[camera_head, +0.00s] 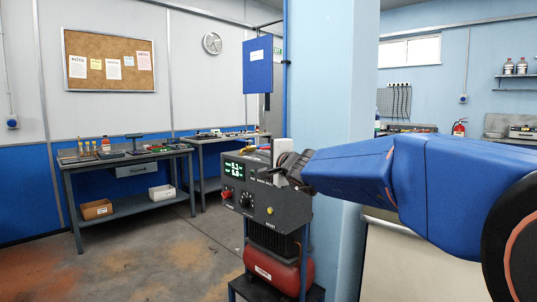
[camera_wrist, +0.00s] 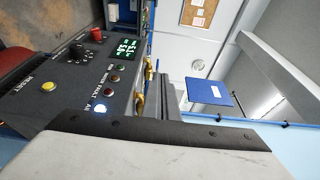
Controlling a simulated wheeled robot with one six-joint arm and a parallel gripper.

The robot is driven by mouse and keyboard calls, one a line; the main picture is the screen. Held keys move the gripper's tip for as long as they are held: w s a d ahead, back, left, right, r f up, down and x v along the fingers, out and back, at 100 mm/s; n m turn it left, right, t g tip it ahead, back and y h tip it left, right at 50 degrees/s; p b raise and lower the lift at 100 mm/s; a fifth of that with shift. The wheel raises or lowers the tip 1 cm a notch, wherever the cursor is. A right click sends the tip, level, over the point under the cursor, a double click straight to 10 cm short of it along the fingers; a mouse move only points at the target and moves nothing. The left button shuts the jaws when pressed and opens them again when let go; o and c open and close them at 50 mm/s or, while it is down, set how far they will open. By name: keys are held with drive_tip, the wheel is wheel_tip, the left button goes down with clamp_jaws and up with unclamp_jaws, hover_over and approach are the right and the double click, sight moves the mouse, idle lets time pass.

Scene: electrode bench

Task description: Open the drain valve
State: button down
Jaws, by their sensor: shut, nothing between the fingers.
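A dark control box (camera_head: 248,200) with a lit green display, knobs and buttons stands in front of me, above a red tank (camera_head: 272,270). In the wrist view the panel (camera_wrist: 75,75) appears turned on its side, with a yellow button and a lit white button. Two brass fittings, one nearer (camera_wrist: 139,103) and one farther (camera_wrist: 149,68), show at the panel's edge. I cannot tell whether either is the drain valve, or its position. My gripper (camera_head: 276,172) is beside the box's upper right side; its fingers (camera_wrist: 166,82) are shut and empty, close to the fittings.
A light blue pillar (camera_head: 334,110) rises close behind my arm. A blue panel (camera_head: 257,64) hangs beside it. Workbenches (camera_head: 130,155) with small items and boxes stand at the left. The floor (camera_head: 150,245) between them and the box is clear.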

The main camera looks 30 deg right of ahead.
drive_tip(key=shift+s+a, duration=0.25)
drive_tip(key=shift+a, duration=0.25)
drive_tip(key=shift+s+a, duration=0.25)
drive_tip(key=shift+a, duration=0.2)
